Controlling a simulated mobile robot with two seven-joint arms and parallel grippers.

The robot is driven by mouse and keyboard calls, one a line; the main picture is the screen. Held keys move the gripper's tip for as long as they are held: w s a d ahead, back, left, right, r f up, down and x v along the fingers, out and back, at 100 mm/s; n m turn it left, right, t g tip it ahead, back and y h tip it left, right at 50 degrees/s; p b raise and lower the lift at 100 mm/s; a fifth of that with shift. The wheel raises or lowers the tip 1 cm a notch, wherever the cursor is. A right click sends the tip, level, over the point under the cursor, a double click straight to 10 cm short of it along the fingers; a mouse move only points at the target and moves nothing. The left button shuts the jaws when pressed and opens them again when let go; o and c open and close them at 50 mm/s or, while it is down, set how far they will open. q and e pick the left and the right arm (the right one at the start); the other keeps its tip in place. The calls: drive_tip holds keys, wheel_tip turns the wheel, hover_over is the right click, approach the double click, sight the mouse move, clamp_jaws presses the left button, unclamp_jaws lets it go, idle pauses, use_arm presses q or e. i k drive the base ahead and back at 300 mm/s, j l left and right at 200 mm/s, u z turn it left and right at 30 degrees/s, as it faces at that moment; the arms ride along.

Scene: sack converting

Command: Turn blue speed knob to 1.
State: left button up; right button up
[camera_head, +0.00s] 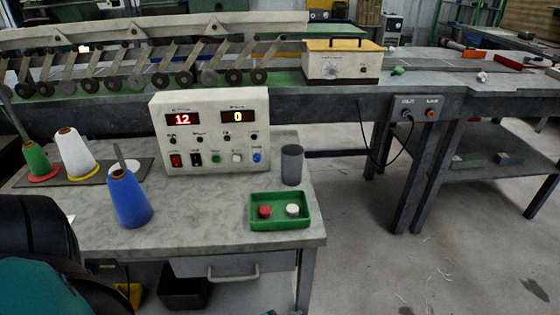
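Another blue knob (407,115) is on a small grey box (416,106) on the machine frame at right, beside an orange-red button (431,114). The labels and knob pointer positions are too small to read, so I cannot tell which is the speed knob. Neither of my grippers is in view.
A green tray (280,225) with red and white pieces and a grey cup (292,165) stand right of the panel's front. A blue thread cone (129,198) stands front left. The tabletop between cone and tray is clear. A black cable (386,163) hangs below the right box.

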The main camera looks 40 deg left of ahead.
sight(257, 158)
drive_tip(key=i+l, duration=0.15)
drive_tip(key=l, duration=0.15)
drive_tip(key=i+l+u, duration=0.1)
drive_tip(key=i+l, duration=0.2)
drive_tip(key=l, duration=0.25)
drive_tip(key=l+u, duration=0.1)
drive_tip(key=u, duration=1.3)
